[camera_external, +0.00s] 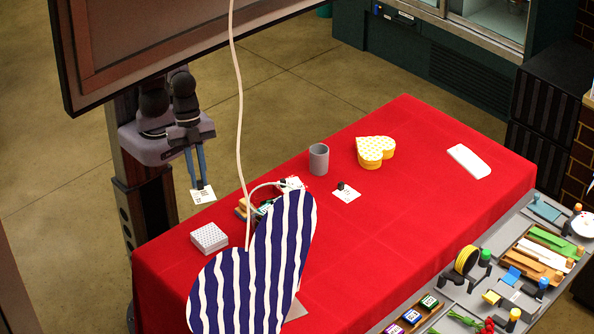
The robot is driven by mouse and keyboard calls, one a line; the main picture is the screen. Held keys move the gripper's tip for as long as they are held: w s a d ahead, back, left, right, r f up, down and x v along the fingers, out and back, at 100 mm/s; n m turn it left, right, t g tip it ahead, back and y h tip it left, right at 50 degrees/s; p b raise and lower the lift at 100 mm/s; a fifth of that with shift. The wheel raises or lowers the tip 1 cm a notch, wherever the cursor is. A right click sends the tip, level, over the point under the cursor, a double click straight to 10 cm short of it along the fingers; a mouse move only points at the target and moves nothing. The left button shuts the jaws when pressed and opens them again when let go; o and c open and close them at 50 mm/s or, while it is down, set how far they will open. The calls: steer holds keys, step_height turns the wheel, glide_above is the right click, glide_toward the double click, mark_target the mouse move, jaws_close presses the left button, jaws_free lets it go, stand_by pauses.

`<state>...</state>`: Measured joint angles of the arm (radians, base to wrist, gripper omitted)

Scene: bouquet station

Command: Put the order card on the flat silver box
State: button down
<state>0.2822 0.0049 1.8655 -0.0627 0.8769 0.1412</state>
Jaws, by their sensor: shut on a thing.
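My gripper (198,186) is at the left, with its blue-grey fingers pointing down. It is shut on a white card with dark print (203,196), which I take as the order card. The card is held near the table's left edge; its height is unclear. A grey, silver-looking flat piece (296,311) shows at the lower edge of a big striped heart, mostly hidden by it. It may be the flat silver box, but I cannot tell. A flat white piece (468,161) lies at the table's far right.
The blue-and-white striped heart (255,270) blocks the table's near left. A perforated white box (209,238), grey cup (318,159), yellow heart box (374,151) and another white card (346,196) stand or lie on the red table (400,220). The table's right middle is clear.

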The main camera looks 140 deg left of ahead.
mark_target(195, 189)
step_height(195, 189, down, 4)
steer(key=shift+w+a+f, duration=0.1)
steer(key=shift+w+f, duration=0.05)
steer(key=shift+f+p, duration=0.95)
steer(key=shift+f, duration=4.15)
steer(key=shift+f, duration=0.1)
steer(key=c, duration=2.2)
jaws_free()
steer(key=shift+f, duration=0.1)
steer(key=o, duration=0.5)
steer(key=shift+c, duration=0.2)
